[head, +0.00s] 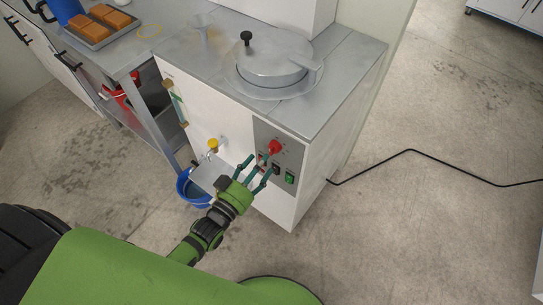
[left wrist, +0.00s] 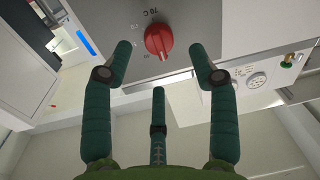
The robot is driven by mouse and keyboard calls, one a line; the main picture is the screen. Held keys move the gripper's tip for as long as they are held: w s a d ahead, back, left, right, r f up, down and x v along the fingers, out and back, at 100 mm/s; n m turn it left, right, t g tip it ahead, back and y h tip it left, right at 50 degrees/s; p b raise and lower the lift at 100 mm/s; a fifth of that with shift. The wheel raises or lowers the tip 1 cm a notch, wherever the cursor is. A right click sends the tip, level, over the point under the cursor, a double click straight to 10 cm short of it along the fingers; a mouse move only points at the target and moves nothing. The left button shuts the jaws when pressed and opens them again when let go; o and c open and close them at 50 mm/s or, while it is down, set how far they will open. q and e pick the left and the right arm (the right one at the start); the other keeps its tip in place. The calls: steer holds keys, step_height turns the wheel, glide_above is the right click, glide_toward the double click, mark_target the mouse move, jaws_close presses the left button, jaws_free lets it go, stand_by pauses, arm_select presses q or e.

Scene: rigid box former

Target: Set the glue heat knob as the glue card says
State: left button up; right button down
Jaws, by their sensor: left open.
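The red heat knob (head: 274,147) sits on the grey control panel (head: 292,148) on the front of a white cabinet. My left gripper (head: 260,164) is open just in front of the panel, a little below the knob. In the left wrist view the red knob (left wrist: 159,41) lies between and beyond the tips of my open left gripper (left wrist: 159,50), with a gap on both sides. Print reading about 70 °C shows above the knob; its other marks are too small or hidden. I cannot pick out a readable glue card. My right gripper is out of view.
A green switch (head: 289,178) and a dark switch sit low on the panel. A yellow-handled tap (head: 213,145) is left of it, above a blue bucket (head: 193,188). A round metal lid (head: 272,62) tops the cabinet. A black cable (head: 408,151) crosses the floor at right.

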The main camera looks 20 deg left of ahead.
mark_target(271, 153)
arm_select(q)
steer(key=x, duration=0.4)
steer(key=shift+w+d, duration=0.15)
steer(key=shift+w, duration=0.25)
steer(key=c, duration=1.2)
